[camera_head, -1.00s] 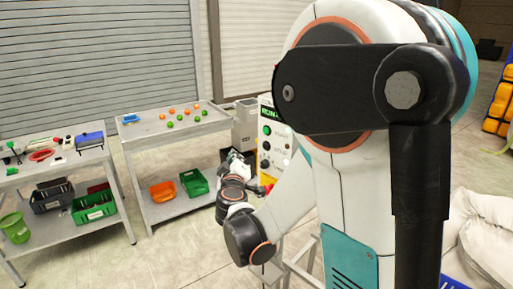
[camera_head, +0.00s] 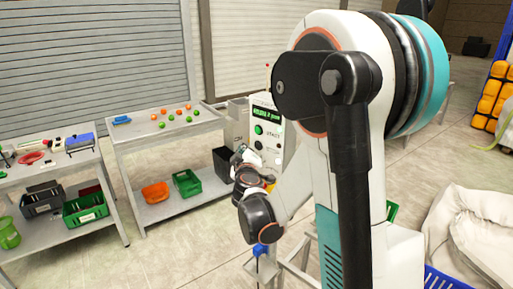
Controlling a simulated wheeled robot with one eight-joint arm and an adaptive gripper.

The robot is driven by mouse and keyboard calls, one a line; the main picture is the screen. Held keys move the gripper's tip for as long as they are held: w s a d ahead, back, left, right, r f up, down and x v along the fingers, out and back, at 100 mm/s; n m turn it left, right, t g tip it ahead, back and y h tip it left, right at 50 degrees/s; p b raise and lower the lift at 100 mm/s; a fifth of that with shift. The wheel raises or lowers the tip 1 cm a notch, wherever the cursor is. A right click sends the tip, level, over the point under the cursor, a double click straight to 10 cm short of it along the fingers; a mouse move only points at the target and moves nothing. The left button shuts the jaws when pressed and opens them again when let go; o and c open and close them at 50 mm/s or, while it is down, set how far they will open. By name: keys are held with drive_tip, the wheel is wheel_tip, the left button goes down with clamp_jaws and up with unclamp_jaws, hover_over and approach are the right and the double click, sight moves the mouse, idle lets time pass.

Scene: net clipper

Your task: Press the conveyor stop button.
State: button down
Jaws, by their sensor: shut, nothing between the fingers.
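A pale control box (camera_head: 267,115) with a lit green display (camera_head: 265,114) stands beyond my arm, right of the grey tables. A green round button (camera_head: 258,130) shows on its front face. A small yellow part (camera_head: 270,187) shows low on the box, partly behind my wrist. I cannot tell which control is the conveyor stop button; my arm hides part of the panel. My gripper (camera_head: 241,154) is small in view, at the lower left of the panel. It is shut and empty. I cannot tell whether it touches the box.
Another table (camera_head: 85,160) stands left. A black bin (camera_head: 222,165) is beside my gripper. White sacks (camera_head: 465,225) lie right.

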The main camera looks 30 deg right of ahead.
drive_tip(key=shift+w+d, duration=0.15)
drive_tip(key=shift+d, duration=0.4)
idle(1.1)
drive_tip(key=shift+w+d, duration=0.1)
drive_tip(key=shift+d, duration=0.3)
drive_tip(key=shift+w+d+b, duration=0.1)
drive_tip(key=shift+d+b, duration=0.2)
drive_tip(key=shift+d, duration=0.15)
idle(0.7)
drive_tip(key=shift+a, duration=0.15)
drive_tip(key=shift+s+a, duration=0.25)
drive_tip(key=shift+a, duration=0.45)
drive_tip(key=a, duration=0.2)
drive_tip(key=s+a, duration=0.1)
drive_tip(key=a, duration=0.1)
drive_tip(key=shift+s+a+b, duration=0.15)
drive_tip(key=shift+a+b, duration=0.2)
drive_tip(key=shift+a, duration=0.05)
